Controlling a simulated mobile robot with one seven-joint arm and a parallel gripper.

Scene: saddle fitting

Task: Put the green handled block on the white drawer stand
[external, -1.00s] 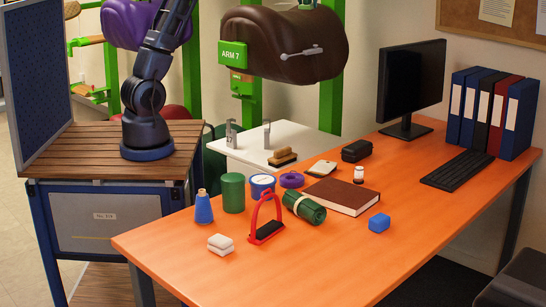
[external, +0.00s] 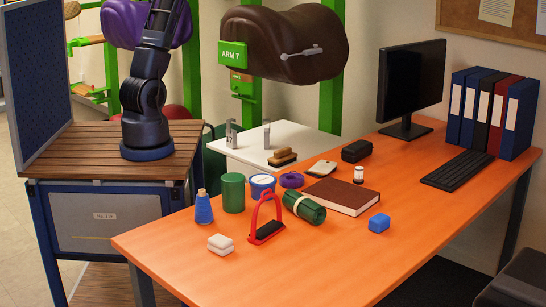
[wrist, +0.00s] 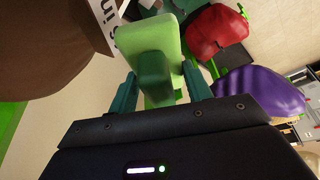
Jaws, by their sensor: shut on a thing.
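The green handled block (wrist: 146,38) is in my gripper (wrist: 158,78) in the wrist view. The teal fingers are on either side of its darker green handle (wrist: 153,75), and the pale green body lies beyond them. The block is held in the air. In the external view my gripper and the block are out of frame above the top edge. A white-topped stand (external: 240,152), which looks like the white drawer stand, is between my arm's base and the orange desk. Its drawers are hidden.
Two metal fittings and a brush (external: 282,157) are on the white top. A brown saddle form (external: 285,45) hangs above it. The orange desk (external: 330,265) holds a red stirrup (external: 266,222), book and jars. A purple form (wrist: 262,93) shows in the wrist view.

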